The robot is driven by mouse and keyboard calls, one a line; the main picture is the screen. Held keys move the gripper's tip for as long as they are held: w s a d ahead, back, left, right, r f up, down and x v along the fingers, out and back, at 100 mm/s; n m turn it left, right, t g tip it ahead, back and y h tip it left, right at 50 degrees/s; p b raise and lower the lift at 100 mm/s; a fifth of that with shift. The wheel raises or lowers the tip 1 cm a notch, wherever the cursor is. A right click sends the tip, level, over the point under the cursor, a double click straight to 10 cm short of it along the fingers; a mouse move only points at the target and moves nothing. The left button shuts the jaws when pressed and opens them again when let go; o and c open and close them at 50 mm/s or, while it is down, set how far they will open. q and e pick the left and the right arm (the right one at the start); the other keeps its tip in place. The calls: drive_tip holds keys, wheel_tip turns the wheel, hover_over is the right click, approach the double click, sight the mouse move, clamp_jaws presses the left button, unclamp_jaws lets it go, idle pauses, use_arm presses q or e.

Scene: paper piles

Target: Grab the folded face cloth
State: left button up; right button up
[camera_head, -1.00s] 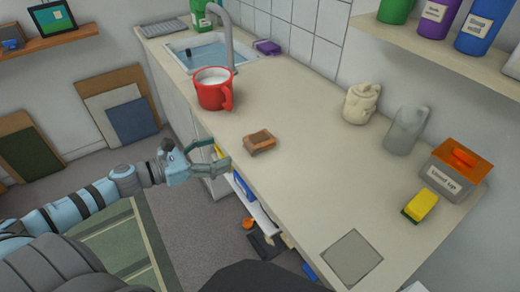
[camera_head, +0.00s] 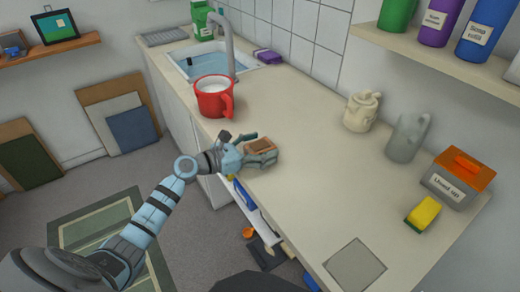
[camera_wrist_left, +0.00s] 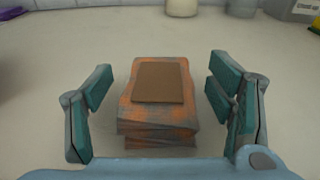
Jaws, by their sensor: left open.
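The folded face cloth (camera_head: 262,148) looks like a small orange-and-grey stack with a brown flat top, lying on the counter near its front edge. My left gripper (camera_head: 258,150) is at the cloth, low over the counter. In the left wrist view the cloth (camera_wrist_left: 160,100) sits between the two teal fingers (camera_wrist_left: 162,100), with a gap on each side. The fingers are open and do not touch it. My right gripper is not in view.
A yellow sponge (camera_head: 423,213), an orange-lidded box (camera_head: 458,177), a cream jar (camera_head: 361,112) and a grey jug (camera_head: 407,138) stand to the right. The counter (camera_head: 300,190) around the cloth is clear.

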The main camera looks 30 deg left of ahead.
use_arm(q)
drive_tip(key=c, duration=1.3)
drive_tip(key=shift+r, duration=0.1)
